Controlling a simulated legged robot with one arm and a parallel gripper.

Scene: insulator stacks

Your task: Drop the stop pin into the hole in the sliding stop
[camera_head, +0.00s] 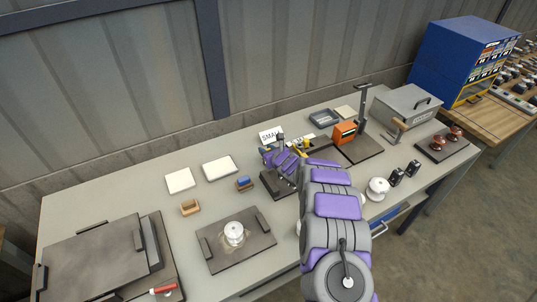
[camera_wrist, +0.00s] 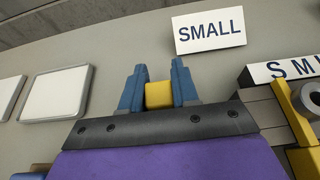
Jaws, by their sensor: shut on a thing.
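My gripper (camera_wrist: 157,78) is in the middle of the wrist view. Its two blue fingers are shut on a yellow block-like piece (camera_wrist: 159,96), which I take to be the stop pin's head. The pin's lower part is hidden. At the right edge of the wrist view is a yellow part with a round metal collar (camera_wrist: 309,101), apparently the sliding stop, beside a grey rail. The held piece is left of it and apart from it. In the head view a yellow part (camera_head: 306,143) shows just behind my purple-and-grey arm, which hides much of the fixture.
A white SMALL sign (camera_wrist: 209,30) stands behind the fingers, and a second sign (camera_wrist: 286,69) is on the rail. White pads (camera_head: 219,167), a wooden holder (camera_head: 189,207) and an orange device (camera_head: 344,131) are nearby. A plate with a white insulator (camera_head: 234,233) lies in front.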

